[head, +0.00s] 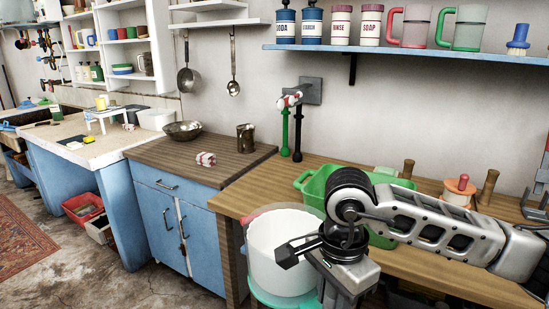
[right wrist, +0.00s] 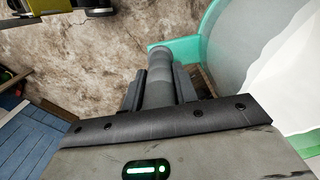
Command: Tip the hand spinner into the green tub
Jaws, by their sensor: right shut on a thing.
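The hand spinner (head: 265,255) is a clear-walled tub with a white inner basket and a teal base, upright in front of the wooden counter's edge. It also shows at the right of the right wrist view (right wrist: 235,55). My right gripper (head: 290,254) is shut on its dark grey handle (right wrist: 158,75). What bears its base from below is hidden. The inside of the basket is mostly out of sight. The green tub (head: 308,187) stands on the counter behind my right arm, which covers much of it. My left gripper is not in view.
The wooden counter (head: 240,199) carries an orange pot with a red knob (head: 459,187) and wooden pegs on the right. A shelf (head: 400,51) of jars and mugs hangs above. Floor lies open on the left.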

